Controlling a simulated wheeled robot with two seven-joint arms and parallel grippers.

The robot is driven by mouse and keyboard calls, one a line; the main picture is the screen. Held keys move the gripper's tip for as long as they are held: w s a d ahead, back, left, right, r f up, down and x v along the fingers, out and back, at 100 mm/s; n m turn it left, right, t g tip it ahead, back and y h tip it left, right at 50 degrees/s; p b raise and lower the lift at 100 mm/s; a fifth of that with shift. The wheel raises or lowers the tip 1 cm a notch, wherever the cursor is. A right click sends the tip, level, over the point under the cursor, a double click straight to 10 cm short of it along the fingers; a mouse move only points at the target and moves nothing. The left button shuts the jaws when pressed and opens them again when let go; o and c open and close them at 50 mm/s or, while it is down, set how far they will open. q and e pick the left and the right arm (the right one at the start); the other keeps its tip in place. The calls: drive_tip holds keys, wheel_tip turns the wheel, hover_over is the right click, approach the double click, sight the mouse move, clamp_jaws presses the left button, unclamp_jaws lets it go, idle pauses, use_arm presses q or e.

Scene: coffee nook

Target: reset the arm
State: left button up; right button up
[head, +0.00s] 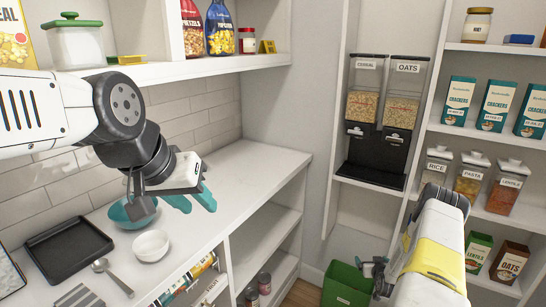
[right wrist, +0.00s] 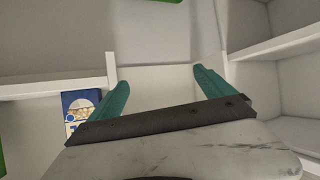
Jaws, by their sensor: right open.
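My left arm comes in from the left in the head view, over the counter. Its gripper (head: 197,200) has two teal fingers with a gap between them and nothing held. It is above and to the right of a teal bowl (head: 118,216), partly hidden by the gripper's grey parts. My right arm is at the lower right of the head view, in front of the shelves, its fingers hard to make out there. In the right wrist view my right gripper (right wrist: 160,92) has its teal fingers wide apart, with nothing between them.
A white bowl (head: 151,245), a black tray (head: 68,250) and a spoon (head: 113,277) are on the counter (head: 240,185). A green bin (head: 345,286) stands beside my right arm. Dispensers (head: 382,115) and shelves with jars and boxes are at right. The counter's far end is clear.

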drive_tip(key=w+a+r+g, duration=0.1)
drive_tip(key=w+r, duration=0.1)
drive_tip(key=r, duration=0.6)
drive_tip(key=w+a+r, duration=0.1)
drive_tip(key=w+r, duration=0.2)
drive_tip(key=r, duration=0.5)
drive_tip(key=s+a+r+g, duration=0.1)
drive_tip(key=s+a+r, duration=0.15)
drive_tip(key=r, duration=0.55)
drive_tip(key=s+a+r+y, duration=0.15)
drive_tip(key=a+r, duration=0.25)
drive_tip(key=r, duration=0.5)
drive_tip(key=s+a+r+g, duration=0.1)
drive_tip(key=s+a+r, duration=0.25)
drive_tip(key=r, duration=0.45)
drive_tip(key=s+a+r+g+y, duration=0.1)
drive_tip(key=s+a+r, duration=0.3)
drive_tip(key=s, duration=0.3)
drive_tip(key=s+a+r+n, duration=0.1)
drive_tip(key=s+a+r, duration=0.25)
drive_tip(key=s, duration=0.35)
drive_tip(key=s+a+r+g+y, duration=0.1)
drive_tip(key=s+a+r, duration=0.2)
drive_tip(key=s+r, duration=0.3)
drive_tip(key=s+a+f+g, duration=0.1)
drive_tip(key=s+a, duration=0.2)
drive_tip(key=s, duration=0.9)
drive_tip(key=shift+s+a+y, duration=0.3)
drive_tip(key=shift+y, duration=0.05)
